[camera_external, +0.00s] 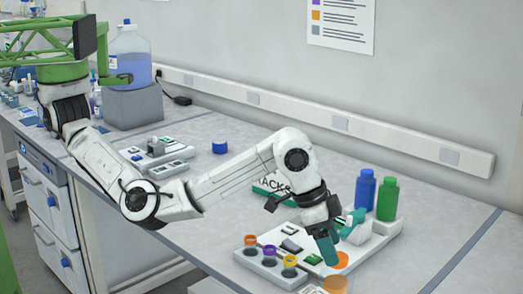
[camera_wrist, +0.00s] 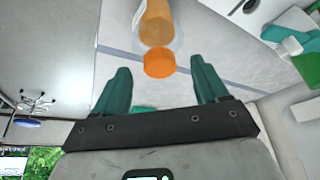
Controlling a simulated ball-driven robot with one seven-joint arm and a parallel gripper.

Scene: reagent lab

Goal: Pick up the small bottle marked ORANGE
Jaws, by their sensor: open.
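The orange bottle shows in the wrist view with an orange cap (camera_wrist: 160,63) and an amber-orange body (camera_wrist: 155,24) with a pale label edge. Its cap lies between the two teal fingers of my gripper (camera_wrist: 160,80), with gaps on both sides. My gripper is open and holds nothing. In the external view my gripper (camera_external: 330,249) points down near the table's front edge. An orange round top (camera_external: 342,260) shows right beside the fingers, with a clear orange-tinted part (camera_external: 336,284) below it, cut by the frame edge. The word ORANGE is not readable.
A white rack (camera_external: 262,262) with orange, purple and yellow-topped cups stands left of my gripper. A blue bottle (camera_external: 365,190) and a green bottle (camera_external: 387,199) stand behind it on a white tray (camera_external: 375,240). The bench is clear at right.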

